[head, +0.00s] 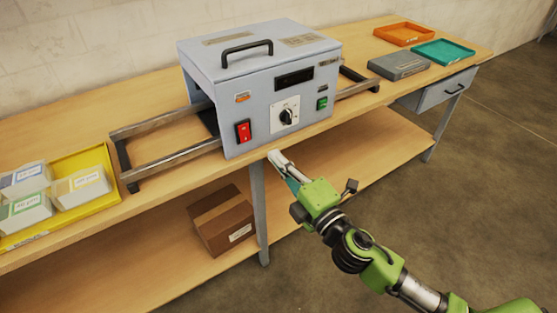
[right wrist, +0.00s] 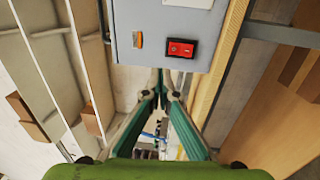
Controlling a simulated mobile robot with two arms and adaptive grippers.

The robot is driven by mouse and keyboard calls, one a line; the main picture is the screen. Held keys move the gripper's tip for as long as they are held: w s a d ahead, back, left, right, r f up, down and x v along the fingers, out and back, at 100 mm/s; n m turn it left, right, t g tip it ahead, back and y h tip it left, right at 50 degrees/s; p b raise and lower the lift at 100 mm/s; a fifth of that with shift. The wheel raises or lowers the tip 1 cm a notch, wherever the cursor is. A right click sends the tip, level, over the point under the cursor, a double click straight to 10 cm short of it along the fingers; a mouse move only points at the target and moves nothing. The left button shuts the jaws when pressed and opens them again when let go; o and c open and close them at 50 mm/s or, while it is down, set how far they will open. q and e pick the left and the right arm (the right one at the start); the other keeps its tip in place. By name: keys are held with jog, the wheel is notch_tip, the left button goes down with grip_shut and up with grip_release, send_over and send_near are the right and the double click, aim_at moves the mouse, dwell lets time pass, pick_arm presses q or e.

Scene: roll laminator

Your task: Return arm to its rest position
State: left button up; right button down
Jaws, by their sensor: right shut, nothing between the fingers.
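My right gripper (head: 277,158) is shut and empty, in front of the lower front edge of the laminator in the head view. The laminator (head: 232,95) is a grey box with a black top handle, a red switch (head: 243,131), a dark knob (head: 287,116) and a green button (head: 322,103). In the right wrist view the shut fingertips (right wrist: 160,82) point toward the laminator's front panel (right wrist: 150,20), just below the red switch (right wrist: 182,48). I cannot tell whether they touch the panel. My left gripper is not in view.
A yellow tray (head: 102,205) with labelled stacks stands at the left of the bench. Orange (head: 403,33) and teal (head: 443,52) trays and a grey case (head: 398,65) are at the right. A cardboard box (head: 222,219) sits on the lower shelf. The floor at right is clear.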

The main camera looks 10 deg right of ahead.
jog(key=d+f+m+g+h, duration=0.2)
jog(key=d+f+m, duration=0.15)
jog(key=f, duration=0.85)
jog(key=d+f+m+g+h, duration=0.2)
jog(key=d+f+m, duration=0.15)
jog(key=f, duration=0.85)
jog(key=s+d+f+m+g+h, duration=0.1)
jog(key=s+d+f+m+g, duration=0.15)
jog(key=f, duration=0.55)
jog(key=s+d+f+m+g+h, duration=0.1)
jog(key=s+d+f, duration=0.25)
jog(key=f, duration=0.55)
jog(key=s+d+f+m+g, duration=0.1)
jog(key=s+f+m+g, duration=0.4)
jog(key=s+f, duration=1.3)
jog(key=s+a+f+m+g, duration=0.1)
jog(key=s+f+m+g, duration=0.1)
jog(key=s, duration=0.9)
jog(key=s+a+f+m+g, duration=0.1)
jog(key=s+f+m+g, duration=0.1)
jog(key=s, duration=1)
jog(key=shift+a+f, duration=0.15)
jog(key=shift+f, duration=0.75)
